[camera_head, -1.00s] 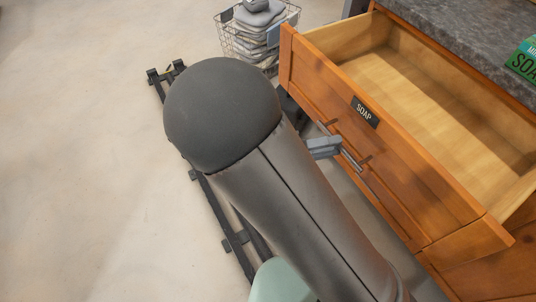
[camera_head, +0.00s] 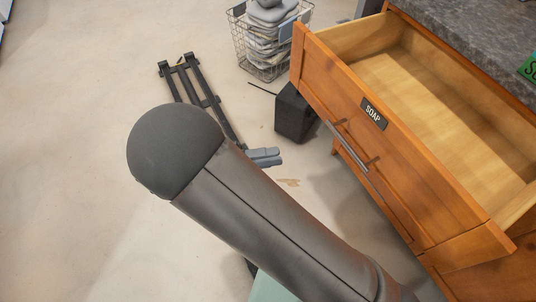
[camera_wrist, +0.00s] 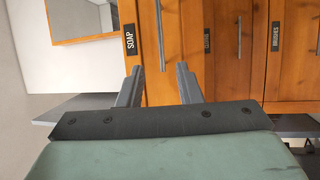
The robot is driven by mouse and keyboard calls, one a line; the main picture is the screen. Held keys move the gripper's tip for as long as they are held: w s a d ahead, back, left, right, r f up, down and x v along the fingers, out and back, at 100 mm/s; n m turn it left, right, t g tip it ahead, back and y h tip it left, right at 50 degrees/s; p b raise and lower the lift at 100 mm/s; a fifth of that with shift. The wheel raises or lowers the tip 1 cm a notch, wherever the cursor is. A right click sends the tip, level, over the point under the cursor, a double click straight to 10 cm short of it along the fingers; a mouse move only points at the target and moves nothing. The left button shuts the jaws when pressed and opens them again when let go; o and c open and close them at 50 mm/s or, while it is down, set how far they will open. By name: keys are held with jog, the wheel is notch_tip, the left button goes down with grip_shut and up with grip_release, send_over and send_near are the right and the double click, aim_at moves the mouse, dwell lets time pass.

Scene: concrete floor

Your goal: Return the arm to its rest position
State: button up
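My gripper (camera_head: 265,157) shows only partly in the head view, past my large dark arm link. It is over the floor, left of the drawer handle (camera_head: 347,146) and apart from it. In the wrist view my two grey fingers (camera_wrist: 158,84) are spread with an empty gap between them. The wooden drawer (camera_head: 385,135) labelled SOAP is pulled open, and its visible inside is empty. In the wrist view its SOAP label (camera_wrist: 130,41) shows at upper left, beyond the fingers.
A wire basket (camera_head: 265,55) of folded grey cloths stands at the back. A black box (camera_head: 293,115) sits on the floor by the cabinet. A green box (camera_head: 528,68) labelled SO… rests on the grey countertop (camera_head: 460,30).

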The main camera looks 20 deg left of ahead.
dwell(0.3)
jog(key=w+d+r+m+g+y+p, duration=0.15)
jog(key=d+r+g+y+p, duration=0.45)
jog(key=d+r+g+p, duration=0.65)
jog(key=s+d+r+m+t+y+p, duration=0.1)
jog(key=s+d+r+t+y+p, duration=0.1)
jog(key=d+r+y+p, duration=0.2)
jog(key=s+d+r+t+y+p, duration=0.2)
jog(key=d+r+t+y+p, duration=0.1)
jog(key=d+r+y, duration=0.5)
jog(key=shift+s+d+r+m+y+p, duration=0.25)
jog(key=shift+d+r+m+y+p, duration=0.1)
jog(key=shift+d+p, duration=0.25)
